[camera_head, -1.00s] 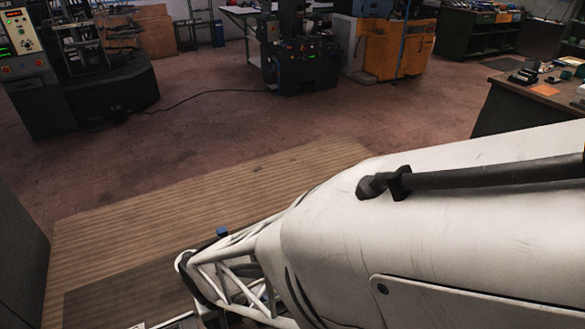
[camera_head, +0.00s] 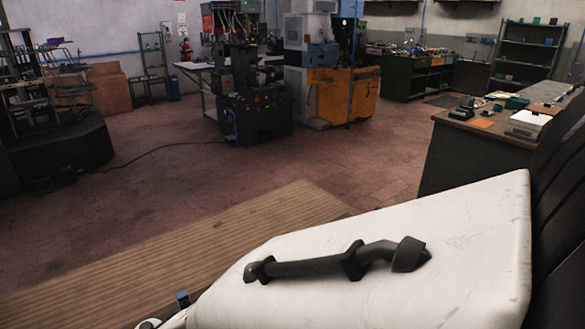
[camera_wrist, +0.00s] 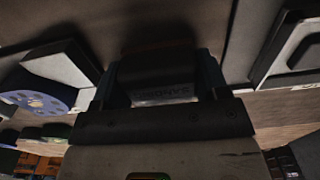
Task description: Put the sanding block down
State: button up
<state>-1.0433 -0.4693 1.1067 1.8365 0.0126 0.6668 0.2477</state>
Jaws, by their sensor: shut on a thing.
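The sanding block (camera_wrist: 157,70) is dark, with pale lettering partly readable on the face towards me in the wrist view. My gripper (camera_wrist: 160,88) is shut on it, with one finger on each side of the block. The block's far side is in shadow, and I cannot tell whether it touches any surface. In the head view my white arm fills the lower right, and neither the block nor the gripper can be made out there.
The wrist view shows a blue-grey disc (camera_wrist: 35,96) at left and a pale-edged dark panel (camera_wrist: 290,45) at right. In the head view a cluttered workbench (camera_head: 455,150) stands at right, a slatted wooden mat (camera_head: 200,245) lies below, and open floor (camera_head: 300,165) stretches to machines behind.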

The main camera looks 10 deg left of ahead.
jog(key=shift+f, duration=0.2)
jog(key=o, duration=0.9)
jog(key=shift+r, duration=0.1)
notch_tip(320, 180, up, 12)
jog(key=shift+r, duration=0.1)
dwell(0.4)
dwell(0.4)
